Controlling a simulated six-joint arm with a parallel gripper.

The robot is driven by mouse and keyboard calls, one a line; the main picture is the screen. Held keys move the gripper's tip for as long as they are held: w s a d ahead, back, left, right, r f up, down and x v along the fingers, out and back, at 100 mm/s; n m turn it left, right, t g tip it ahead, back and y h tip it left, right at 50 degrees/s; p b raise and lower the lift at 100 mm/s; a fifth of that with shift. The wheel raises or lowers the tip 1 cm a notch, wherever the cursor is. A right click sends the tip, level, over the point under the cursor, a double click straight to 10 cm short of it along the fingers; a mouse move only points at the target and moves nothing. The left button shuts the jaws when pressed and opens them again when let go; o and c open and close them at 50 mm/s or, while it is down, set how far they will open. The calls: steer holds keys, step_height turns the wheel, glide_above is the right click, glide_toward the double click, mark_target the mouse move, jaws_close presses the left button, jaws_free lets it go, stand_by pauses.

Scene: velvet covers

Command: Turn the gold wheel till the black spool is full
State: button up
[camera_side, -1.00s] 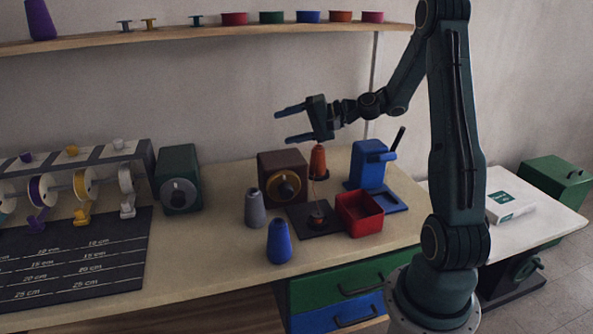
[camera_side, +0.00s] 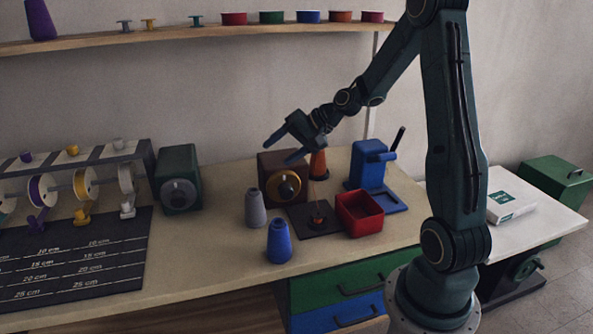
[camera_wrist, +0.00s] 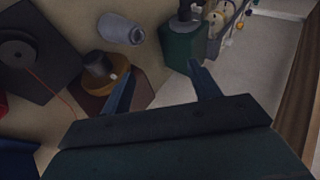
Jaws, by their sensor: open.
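The gold wheel (camera_side: 286,187) is on the front of a brown box (camera_side: 268,164); in the wrist view the gold wheel (camera_wrist: 101,82) has a dark knob and lies left of the fingers. The black spool (camera_side: 318,220) sits on a dark plate (camera_side: 303,224) in front of an orange cone (camera_side: 319,166). In the wrist view a reddish thread runs from the black spool (camera_wrist: 14,52). How much thread is on the spool is too small to tell. My gripper (camera_side: 281,149) is open and empty, above the brown box and apart from the wheel.
A red bin (camera_side: 360,214) and a blue device (camera_side: 369,167) stand right of the plate. A grey cone (camera_side: 255,209) and a blue cone (camera_side: 279,243) stand in front. A green box (camera_side: 178,178) with a grey dial is to the left.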

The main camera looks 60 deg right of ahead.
mark_target(289, 188)
steer(key=shift+s+a+f+n+g+h, duration=0.1)
steer(key=shift+s+f+n+g+h, duration=0.15)
steer(key=shift+s+g+h, duration=0.65)
steer(key=shift+s+a+f+n+g+h, duration=0.1)
steer(key=shift+s+n+g+h, duration=0.1)
steer(key=shift+s+g+h, duration=0.65)
steer(key=shift+s+f+n+g+h, duration=0.25)
steer(key=shift+s+g+h, duration=0.55)
steer(key=shift+h, duration=0.25)
steer(key=shift+w+f, duration=0.1)
steer(key=shift+w, duration=0.05)
steer(key=shift+x, duration=6.8)
steer(key=c, duration=1)
